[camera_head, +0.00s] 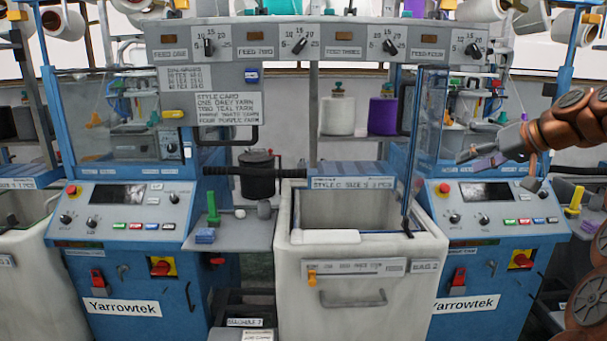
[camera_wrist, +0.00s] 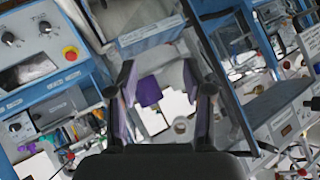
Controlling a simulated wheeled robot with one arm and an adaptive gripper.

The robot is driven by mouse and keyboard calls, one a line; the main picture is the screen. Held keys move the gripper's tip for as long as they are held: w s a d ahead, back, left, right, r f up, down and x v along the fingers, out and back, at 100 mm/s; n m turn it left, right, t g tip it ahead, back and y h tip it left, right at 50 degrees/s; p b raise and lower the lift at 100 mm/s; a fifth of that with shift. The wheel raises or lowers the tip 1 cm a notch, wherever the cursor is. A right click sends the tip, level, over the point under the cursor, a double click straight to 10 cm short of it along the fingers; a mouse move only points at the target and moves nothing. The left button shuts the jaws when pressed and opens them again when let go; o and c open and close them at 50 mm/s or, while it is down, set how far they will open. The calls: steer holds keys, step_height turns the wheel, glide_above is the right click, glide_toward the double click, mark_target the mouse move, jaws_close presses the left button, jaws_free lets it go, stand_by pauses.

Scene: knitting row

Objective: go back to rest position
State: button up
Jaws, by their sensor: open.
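My gripper (camera_head: 478,155) is at the right in the head view, at the end of my copper-coloured arm. It is held in the air in front of the right blue Yarrowtek machine (camera_head: 462,215), above its control panel. In the wrist view my gripper (camera_wrist: 166,92) has its two dark fingers spread apart, with purplish inner faces. Nothing is held between them. A purple item (camera_wrist: 149,91) and white surfaces show beyond the gap, farther away.
A cream bin (camera_head: 355,290) stands between the left Yarrowtek machine (camera_head: 130,220) and the right one, its top open. A grey shelf (camera_head: 235,232) holds small tools. White (camera_head: 337,115) and purple (camera_head: 383,115) yarn cones stand behind. Clear panels rise above both machines.

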steer(key=s+a+f+g, duration=0.2)
steer(key=s+a+f, duration=0.25)
steer(key=a, duration=0.25)
steer(key=s+a+f+g+h, duration=0.1)
steer(key=s+a+f+g, duration=0.1)
steer(key=s+a+f, duration=0.35)
steer(key=s+a+f+g, duration=0.3)
steer(key=s+a, duration=0.3)
steer(key=a, duration=0.4)
steer(key=s+f+g+h, duration=0.1)
steer(key=s+f, duration=0.4)
steer(key=s, duration=0.4)
steer(key=s+f+g+h+p, duration=0.1)
steer(key=s+f+h, duration=0.1)
steer(key=s+f, duration=0.3)
steer(key=s+d+f+g+h, duration=0.1)
steer(key=s+f, duration=0.5)
steer(key=s, duration=0.7)
steer(key=shift+g+h, duration=0.4)
steer(key=shift+g, duration=0.1)
